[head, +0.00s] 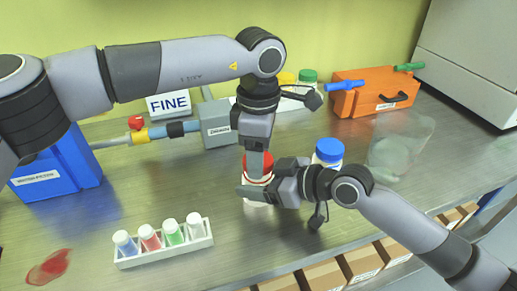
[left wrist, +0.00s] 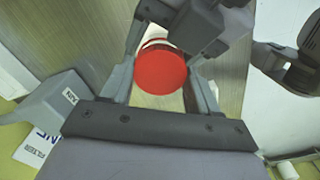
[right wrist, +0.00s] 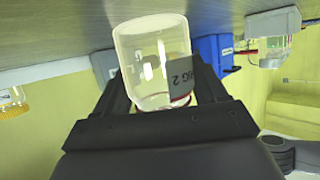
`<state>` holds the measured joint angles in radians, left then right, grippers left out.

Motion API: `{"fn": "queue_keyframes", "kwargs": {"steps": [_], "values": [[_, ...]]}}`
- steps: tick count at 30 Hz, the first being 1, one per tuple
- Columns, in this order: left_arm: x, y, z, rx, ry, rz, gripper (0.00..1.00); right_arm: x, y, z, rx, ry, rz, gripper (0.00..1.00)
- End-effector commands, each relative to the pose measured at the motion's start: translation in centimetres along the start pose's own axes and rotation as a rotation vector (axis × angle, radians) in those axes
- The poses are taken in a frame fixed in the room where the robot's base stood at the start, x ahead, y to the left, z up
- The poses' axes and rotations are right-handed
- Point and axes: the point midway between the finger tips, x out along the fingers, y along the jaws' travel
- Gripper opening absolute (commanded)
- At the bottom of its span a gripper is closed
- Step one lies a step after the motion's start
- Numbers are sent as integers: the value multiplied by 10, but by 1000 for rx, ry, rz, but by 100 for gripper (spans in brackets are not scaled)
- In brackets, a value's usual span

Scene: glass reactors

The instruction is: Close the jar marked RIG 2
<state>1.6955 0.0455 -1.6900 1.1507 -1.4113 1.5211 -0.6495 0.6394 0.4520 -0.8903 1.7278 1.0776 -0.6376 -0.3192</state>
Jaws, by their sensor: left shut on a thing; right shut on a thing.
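The jar marked RIG 2 (right wrist: 150,60) is clear, with a dark label; it looks inverted in the right wrist view. In the head view it stands on the bench under my left gripper. My right gripper (head: 262,192) is shut on the jar's body from the right. A red lid (left wrist: 160,72) is at the jar's mouth, and its top shows in the head view (head: 258,160). My left gripper (head: 257,168) points down and is shut on the lid. A pale rim shows past one lid edge in the left wrist view. I cannot tell whether the lid is fully seated.
A blue-lidded jar (head: 328,152) stands close behind my right gripper. A vial rack (head: 165,250) is at front left, near a red spill (head: 50,267).

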Motion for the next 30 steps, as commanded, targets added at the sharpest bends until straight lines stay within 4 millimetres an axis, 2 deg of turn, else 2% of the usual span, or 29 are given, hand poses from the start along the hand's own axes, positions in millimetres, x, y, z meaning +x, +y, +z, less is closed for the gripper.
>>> {"fn": "queue_keyframes", "kwargs": {"steps": [11,28,29,30], "values": [[0,0,0,0,0,0,33,0,0,0,0,1,0,17],[11,0,0,0,-1,0,33,0,0,0,0,1,0,17],[12,0,0,-1,-1,0,33,0,0,0,0,1,0,0],[11,0,0,1,-1,1,33,0,0,0,0,1,0,0]]}}
